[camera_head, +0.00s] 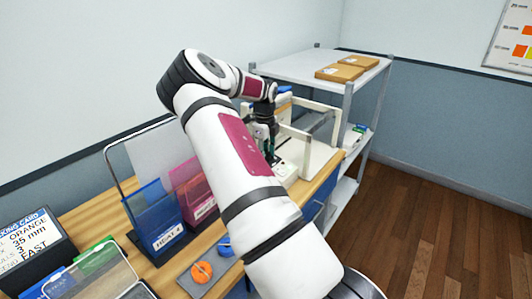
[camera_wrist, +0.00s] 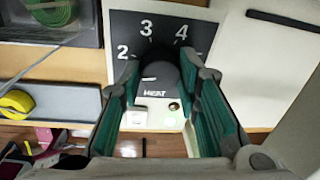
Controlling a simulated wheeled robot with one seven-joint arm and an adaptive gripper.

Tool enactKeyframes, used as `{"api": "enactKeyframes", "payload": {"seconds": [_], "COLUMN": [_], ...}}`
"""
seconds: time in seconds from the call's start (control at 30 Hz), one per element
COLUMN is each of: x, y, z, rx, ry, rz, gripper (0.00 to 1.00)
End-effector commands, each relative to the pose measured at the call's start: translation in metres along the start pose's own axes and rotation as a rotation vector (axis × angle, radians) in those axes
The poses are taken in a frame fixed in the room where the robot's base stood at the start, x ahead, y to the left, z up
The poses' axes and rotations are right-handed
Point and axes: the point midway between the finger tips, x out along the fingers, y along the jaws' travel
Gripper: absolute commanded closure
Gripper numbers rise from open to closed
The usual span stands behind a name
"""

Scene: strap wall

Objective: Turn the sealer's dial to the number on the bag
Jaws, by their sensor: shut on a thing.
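The white sealer (camera_head: 318,157) stands on the wooden bench, partly hidden behind my arm in the head view. In the wrist view its dark dial panel (camera_wrist: 205,40) shows the numbers 2, 3 and 4 above a HEAT label. The round dark dial (camera_wrist: 160,76) is between the teal pads of my gripper (camera_wrist: 161,90), which is shut on it. A short pale mark shows on the dial's left side; which number it marks is unclear. A blue bag or holder (camera_head: 155,215) has a white label that seems to read HEAT 4.
A pink holder (camera_head: 196,192) is beside the blue one. A card (camera_head: 30,235) at left reads ORANGE, 35 mm, 3, FAST. A metal shelf (camera_head: 315,66) with brown boxes stands behind the sealer. The floor at right is clear.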

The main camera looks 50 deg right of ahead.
Motion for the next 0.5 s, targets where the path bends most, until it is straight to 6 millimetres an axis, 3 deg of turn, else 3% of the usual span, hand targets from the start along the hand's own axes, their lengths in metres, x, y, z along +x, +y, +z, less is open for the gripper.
{"api": "enactKeyframes", "payload": {"seconds": [0.5], "x": [0.0006], "y": [0.0007], "z": [0.001], "rx": [0.223], "ry": [0.016], "rz": [0.033], "gripper": [0.96]}}
